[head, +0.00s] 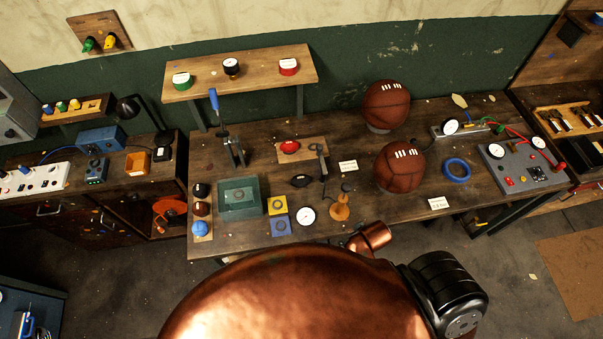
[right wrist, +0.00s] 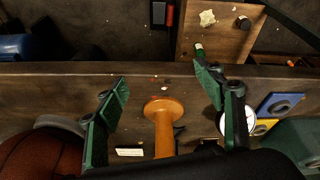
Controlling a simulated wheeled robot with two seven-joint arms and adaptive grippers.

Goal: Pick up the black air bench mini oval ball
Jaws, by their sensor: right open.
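The black oval ball (head: 301,181) lies on the wooden workbench (head: 250,163) in the head view, between the teal tray and the orange-brown wooden spool (head: 340,208). I cannot make it out clearly in the right wrist view. My right gripper (right wrist: 165,105) shows in the right wrist view with its two green fingers wide apart and nothing gripped. The orange spool (right wrist: 163,120) appears between the fingers in that picture. My left gripper is in neither view.
A teal tray (head: 240,210), a yellow block (head: 277,205), a blue block (head: 280,226) and a white gauge (head: 305,216) lie nearby. A red item (head: 289,147) sits on a board behind.

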